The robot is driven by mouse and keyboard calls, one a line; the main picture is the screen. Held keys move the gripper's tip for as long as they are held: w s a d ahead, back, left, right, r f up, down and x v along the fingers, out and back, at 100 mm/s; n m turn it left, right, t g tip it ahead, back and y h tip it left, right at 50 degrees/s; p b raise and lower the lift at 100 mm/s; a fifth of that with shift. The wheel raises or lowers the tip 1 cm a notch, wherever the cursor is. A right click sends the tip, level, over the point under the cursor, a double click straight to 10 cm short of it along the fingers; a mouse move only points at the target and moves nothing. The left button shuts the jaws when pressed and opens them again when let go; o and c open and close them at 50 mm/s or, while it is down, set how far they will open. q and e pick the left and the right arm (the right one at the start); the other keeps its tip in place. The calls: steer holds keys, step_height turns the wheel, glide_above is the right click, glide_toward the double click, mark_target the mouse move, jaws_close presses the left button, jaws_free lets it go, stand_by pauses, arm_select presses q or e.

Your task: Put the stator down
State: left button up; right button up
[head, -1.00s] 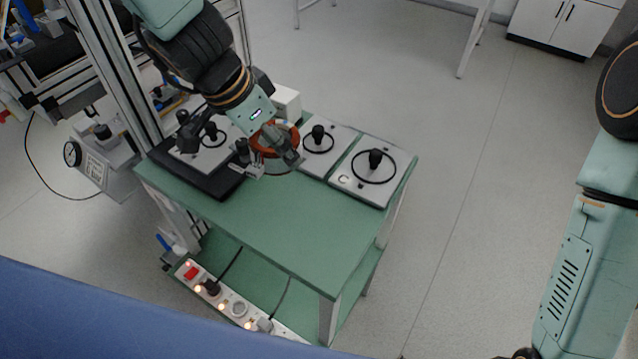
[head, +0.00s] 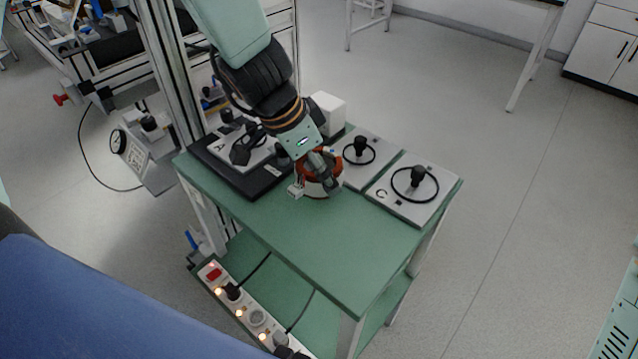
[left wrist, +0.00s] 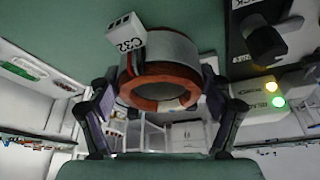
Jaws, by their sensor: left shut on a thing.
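The stator (left wrist: 172,52) is a ring with a grey outer side, copper-orange windings and a white connector block (left wrist: 125,38) marked C32. My left gripper (left wrist: 160,88) has a finger on each side of it and is shut on it. In the head view the stator (head: 321,187) is partly hidden by my gripper (head: 326,172), over the green table (head: 300,232) in front of the plates. I cannot tell whether it touches the table. My right gripper is out of view.
Plate A (head: 232,160) lies on a black base (head: 258,190) at left. A middle plate (head: 378,145) and plate C (head: 428,205) stand along the back, each with a black knob and ring. A white box (head: 327,112) stands behind. The table's front is clear.

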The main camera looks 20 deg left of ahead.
mark_target(317, 181)
arm_select(q)
step_height(317, 181, down, 2)
steer(key=shift+a+f+b, duration=0.1)
steer(key=shift+f+b, duration=0.05)
steer(key=shift+b, duration=0.4)
steer(key=shift+f, duration=0.35)
steer(key=shift+f+b, duration=0.1)
steer(key=shift+b, duration=0.25)
steer(key=o, duration=1.7)
steer(key=shift+o, duration=0.4)
steer(key=shift+s, duration=0.1)
